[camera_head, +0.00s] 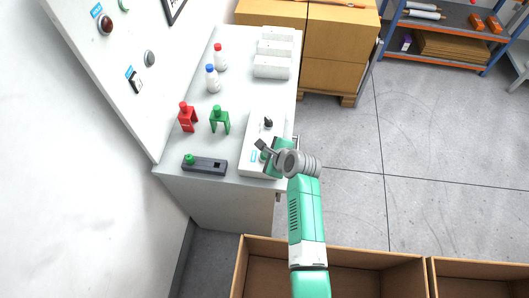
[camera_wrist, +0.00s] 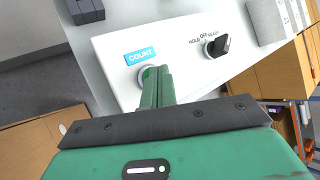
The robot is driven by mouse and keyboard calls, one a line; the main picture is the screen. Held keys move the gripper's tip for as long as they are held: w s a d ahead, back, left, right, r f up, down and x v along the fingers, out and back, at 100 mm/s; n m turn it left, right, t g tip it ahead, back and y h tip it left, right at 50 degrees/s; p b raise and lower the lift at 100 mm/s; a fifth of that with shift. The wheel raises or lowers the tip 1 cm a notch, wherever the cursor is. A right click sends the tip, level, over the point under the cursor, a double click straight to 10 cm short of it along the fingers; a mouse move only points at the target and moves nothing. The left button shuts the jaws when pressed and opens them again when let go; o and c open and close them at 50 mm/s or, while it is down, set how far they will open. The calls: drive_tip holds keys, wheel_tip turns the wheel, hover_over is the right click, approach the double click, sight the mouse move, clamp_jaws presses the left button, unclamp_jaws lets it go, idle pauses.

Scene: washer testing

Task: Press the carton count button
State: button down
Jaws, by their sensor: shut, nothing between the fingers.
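A white control box (camera_head: 258,133) sits on the white bench, and its top face (camera_wrist: 185,60) fills the middle of the wrist view. It bears a blue COUNT label (camera_wrist: 140,55); the label also shows in the head view (camera_head: 254,156). Just below the label is the round, grey-rimmed count button (camera_wrist: 145,73), mostly covered by my fingers. My green gripper (camera_wrist: 157,74) is shut and empty, with its fingertips over the button. I cannot tell whether they touch it. In the head view my gripper (camera_head: 265,155) is at the box's near right part.
A black HOLD/OFF/READY knob (camera_wrist: 216,46) stands beside the label. Red (camera_head: 187,118) and green (camera_head: 220,119) stands and a dark block with a green button (camera_head: 205,165) are left of the box. Bottles and white blocks are farther back. Open cartons (camera_head: 375,250) stand in front.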

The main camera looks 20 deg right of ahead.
wheel_tip(320, 180, up, 6)
drive_tip(key=p, duration=0.5)
drive_tip(key=shift+f, duration=0.25)
